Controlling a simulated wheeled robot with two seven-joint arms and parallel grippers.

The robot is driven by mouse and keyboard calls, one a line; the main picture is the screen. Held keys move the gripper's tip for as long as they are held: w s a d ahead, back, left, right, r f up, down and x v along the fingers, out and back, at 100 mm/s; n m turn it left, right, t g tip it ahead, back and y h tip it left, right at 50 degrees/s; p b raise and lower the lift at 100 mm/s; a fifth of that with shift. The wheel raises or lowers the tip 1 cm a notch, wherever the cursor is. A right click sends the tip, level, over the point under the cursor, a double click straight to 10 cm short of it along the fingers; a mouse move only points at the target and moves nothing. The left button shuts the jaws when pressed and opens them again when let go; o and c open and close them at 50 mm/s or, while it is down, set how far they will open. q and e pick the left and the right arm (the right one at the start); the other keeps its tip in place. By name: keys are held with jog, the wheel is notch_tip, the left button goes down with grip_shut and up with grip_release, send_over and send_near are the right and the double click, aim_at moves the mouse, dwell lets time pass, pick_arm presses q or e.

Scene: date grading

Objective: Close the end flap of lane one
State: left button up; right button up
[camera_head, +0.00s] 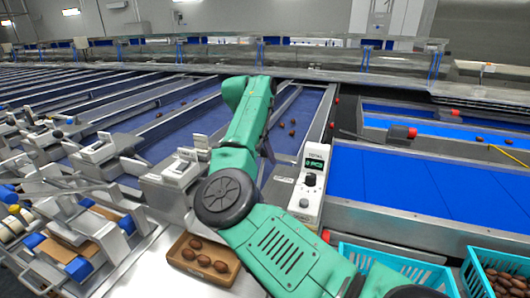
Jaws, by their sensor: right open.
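A lane with a blue belt (301,121) runs away from me behind my arm, with a few brown dates (292,122) on it. A white counter box (311,182) with a green display stands at its near right end. My green right arm reaches up across the near end of this lane, and its far end bends down over the belt. My right gripper (268,152) is there, open, small and mostly hidden by the arm. The arm also hides much of the lane's near end, so I cannot make out the end flap or its position. My left gripper is not in view.
A brown tray (232,281) with several dates sits below the lane ends, left of my arm. Turquoise crates (400,262) stand at the lower right, with dates in the rightmost one. A wide blue conveyor (420,187) lies at right. More lanes continue left.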

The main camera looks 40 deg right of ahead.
jog(key=shift+d+f, duration=0.1)
jog(key=shift+f, duration=0.2)
grip_shut()
dwell(1.2)
